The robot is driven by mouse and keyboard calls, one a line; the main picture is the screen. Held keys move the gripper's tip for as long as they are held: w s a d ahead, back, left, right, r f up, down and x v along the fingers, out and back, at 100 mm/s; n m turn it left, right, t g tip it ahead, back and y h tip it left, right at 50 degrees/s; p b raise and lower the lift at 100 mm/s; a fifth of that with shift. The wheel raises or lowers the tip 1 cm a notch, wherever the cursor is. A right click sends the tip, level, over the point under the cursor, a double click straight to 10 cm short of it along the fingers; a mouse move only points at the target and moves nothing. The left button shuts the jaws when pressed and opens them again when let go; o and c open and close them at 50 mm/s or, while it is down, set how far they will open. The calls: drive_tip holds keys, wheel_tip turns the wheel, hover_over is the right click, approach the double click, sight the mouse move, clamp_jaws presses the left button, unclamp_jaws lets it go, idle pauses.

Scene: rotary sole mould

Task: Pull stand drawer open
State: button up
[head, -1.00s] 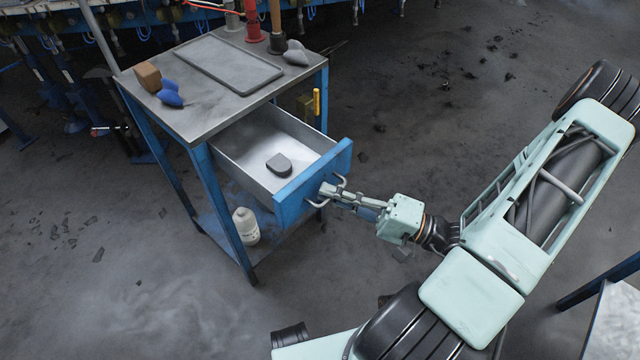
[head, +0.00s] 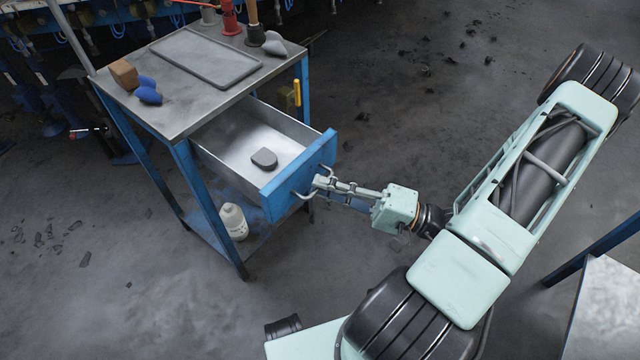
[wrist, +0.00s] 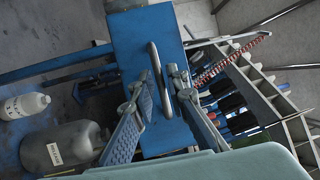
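The stand's blue-fronted drawer (head: 300,180) is pulled well out, showing its grey metal inside. A dark grey rounded block (head: 264,157) lies in it. The drawer's metal bow handle (head: 304,195) is on the front panel. My gripper (head: 318,182) is at the handle. In the wrist view the fingers (wrist: 160,76) stand apart, one on each side of the handle bar (wrist: 154,58), with small gaps showing. The blue drawer front (wrist: 130,45) lies behind them. The gripper looks open and not clamped on the bar.
The stand's top (head: 185,110) carries a tray (head: 205,58), a brown block (head: 124,74), blue pieces (head: 148,92) and a grey piece (head: 274,44). A white bottle (head: 233,222) stands on the lower shelf. A grey table (head: 605,310) is at lower right. Floor in front is clear.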

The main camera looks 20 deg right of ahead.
drive_tip(key=v, duration=1)
drive_tip(key=shift+s+d, duration=0.25)
drive_tip(key=shift+f, duration=0.1)
